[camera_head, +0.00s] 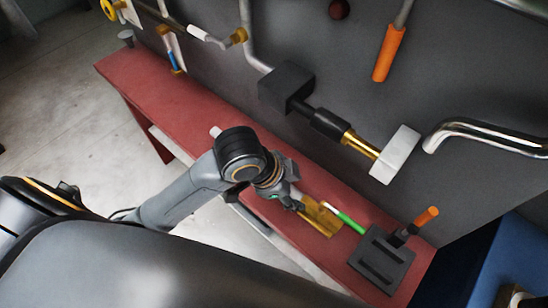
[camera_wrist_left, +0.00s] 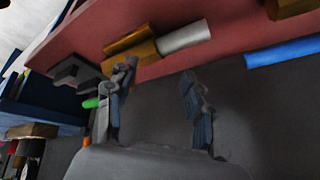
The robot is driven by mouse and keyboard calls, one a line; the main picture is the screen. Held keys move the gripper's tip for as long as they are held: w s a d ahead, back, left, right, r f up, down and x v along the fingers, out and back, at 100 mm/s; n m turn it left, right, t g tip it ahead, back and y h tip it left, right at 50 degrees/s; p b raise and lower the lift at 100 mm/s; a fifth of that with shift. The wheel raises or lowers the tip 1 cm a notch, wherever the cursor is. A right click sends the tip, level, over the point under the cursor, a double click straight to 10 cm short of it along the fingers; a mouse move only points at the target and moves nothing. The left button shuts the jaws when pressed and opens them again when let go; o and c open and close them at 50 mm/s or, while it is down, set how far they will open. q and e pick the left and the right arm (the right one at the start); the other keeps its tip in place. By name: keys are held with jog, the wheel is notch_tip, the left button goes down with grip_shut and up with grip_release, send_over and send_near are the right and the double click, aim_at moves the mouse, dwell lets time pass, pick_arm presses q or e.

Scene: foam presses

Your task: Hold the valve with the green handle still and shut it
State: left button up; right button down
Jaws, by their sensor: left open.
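The valve's brass body (camera_head: 322,217) is low over the red ledge in the head view, with its green handle (camera_head: 347,220) slanting down to the right. My left gripper (camera_head: 292,200) is just left of the brass body, its fingers small and partly hidden there. In the left wrist view the open fingers (camera_wrist_left: 159,70) have an empty gap. A brass body with a pale pipe end (camera_wrist_left: 184,38) lies beyond the fingertips. A bit of green handle (camera_wrist_left: 91,103) shows beside the left-hand finger, partly hidden by it. I cannot tell whether the gripper touches the valve. My right gripper is not seen.
A dark slotted block (camera_head: 381,262) and an orange handle (camera_head: 427,215) are right of the valve. A brass fitting with a white block (camera_head: 396,154) and a curved metal pipe (camera_head: 485,132) are above. A blue handle (camera_wrist_left: 284,51) shows in the wrist view.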

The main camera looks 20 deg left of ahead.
pick_arm(q)
jog(key=w+a+r+m+g+y, duration=0.1)
jog(key=a+r+m+g+y, duration=0.15)
jog(key=a+r+m, duration=0.5)
jog(key=shift+m+t+y, duration=0.35)
jog(key=shift+m, duration=0.3)
jog(key=w+d+f, duration=0.1)
jog(key=f, duration=0.3)
jog(key=d+f+b, duration=0.1)
jog(key=f, duration=0.4)
jog(key=w+f, duration=0.1)
jog(key=f, duration=0.3)
jog(key=shift+w+d+f+b, duration=0.25)
jog(key=shift+w+d+b, duration=0.05)
jog(key=shift+d, duration=0.1)
jog(key=shift+w+f, duration=0.2)
jog(key=shift+f, duration=0.55)
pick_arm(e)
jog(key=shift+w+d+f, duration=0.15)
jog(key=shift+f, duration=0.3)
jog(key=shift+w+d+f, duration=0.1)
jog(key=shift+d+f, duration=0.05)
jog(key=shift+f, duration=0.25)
